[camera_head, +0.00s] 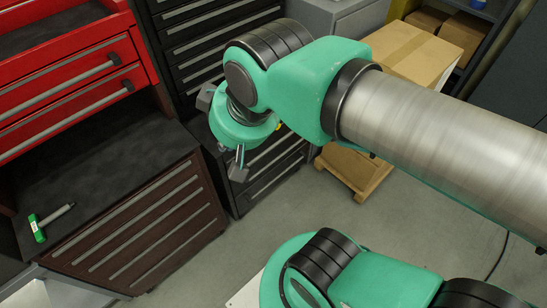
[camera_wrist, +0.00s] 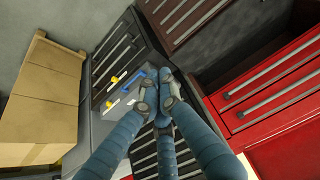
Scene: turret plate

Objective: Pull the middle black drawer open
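The black drawer cabinet (camera_head: 205,38) stands behind my arm, its long grey handles on a dark front. Its lower drawers (camera_head: 277,165) show below my wrist, and my arm hides the part between. No black drawer clearly stands out from its front; I cannot tell which one is the middle one. In the wrist view, black drawers show at the upper left (camera_wrist: 118,55) and behind the fingers.
A red drawer cabinet (camera_head: 75,80) and brown drawers (camera_head: 135,225) stand at the left. A green-handled tool (camera_head: 38,228) lies on the brown unit's top. Cardboard boxes (camera_head: 405,52) stand behind my arm. Floor (camera_head: 230,262) is clear in front.

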